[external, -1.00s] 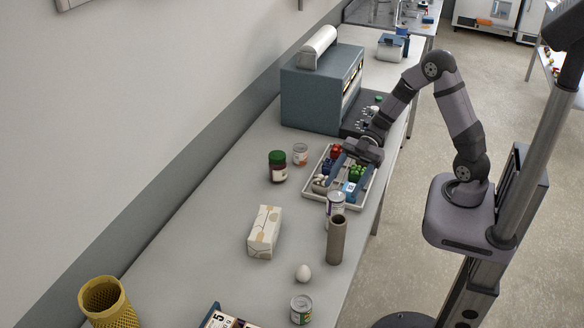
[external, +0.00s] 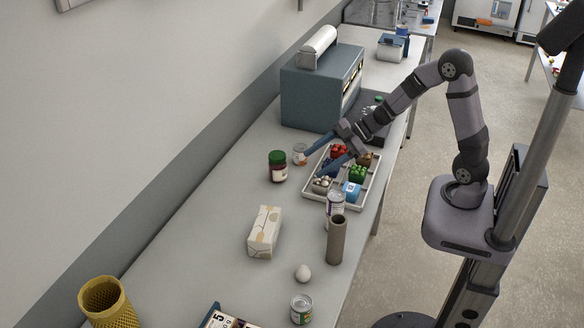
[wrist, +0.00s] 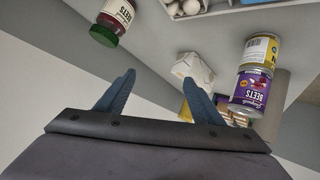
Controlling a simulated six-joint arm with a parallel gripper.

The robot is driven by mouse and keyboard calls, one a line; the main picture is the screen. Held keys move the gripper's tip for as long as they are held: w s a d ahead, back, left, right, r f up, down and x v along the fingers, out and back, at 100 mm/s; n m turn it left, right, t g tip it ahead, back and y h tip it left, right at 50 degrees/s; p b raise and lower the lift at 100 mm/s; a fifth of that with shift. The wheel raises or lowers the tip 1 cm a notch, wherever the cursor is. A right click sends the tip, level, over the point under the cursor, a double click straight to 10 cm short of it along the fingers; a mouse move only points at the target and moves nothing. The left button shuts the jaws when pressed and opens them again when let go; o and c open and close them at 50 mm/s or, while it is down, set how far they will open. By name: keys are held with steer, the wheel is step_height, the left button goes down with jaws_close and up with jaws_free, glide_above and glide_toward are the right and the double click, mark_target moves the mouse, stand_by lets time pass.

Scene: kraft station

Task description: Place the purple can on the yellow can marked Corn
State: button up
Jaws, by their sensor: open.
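With the wrist view turned over, the purple can appears to be on top, upright and in line. The yellow can's Corn marking is not readable, and a tube largely hides it in the external view. My gripper (external: 314,161) is open and empty, over the tray's left side, apart from both cans. Its blue fingers are spread in the wrist view (wrist: 158,78).
The compartment tray (external: 370,192) lies beside the cans. A grey-brown tube (external: 336,240) stands just in front of them. A carton (external: 264,232) and an egg (external: 302,273) lie nearer.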

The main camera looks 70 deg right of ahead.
steer(key=d+m+h, duration=0.1)
steer(key=d+h, duration=0.1)
steer(key=d+m+h, duration=0.2)
steer(key=d+f+m+h, duration=0.1)
steer(key=d+m+h, duration=0.1)
steer(key=shift+s+d+f+h, duration=0.1)
steer(key=shift+s+d+h, duration=0.2)
steer(key=shift+s, duration=0.1)
steer(key=s+a+f+m+g, duration=0.2)
steer(key=s+a+m+g, duration=0.1)
steer(key=s, duration=0.8)
steer(key=s+a+f+m+g, duration=0.2)
steer(key=s+g, duration=0.4)
steer(key=s, duration=0.5)
steer(key=shift+s+a+f+m, duration=0.4)
steer(key=shift+a+m, duration=0.2)
steer(key=shift+a, duration=0.05)
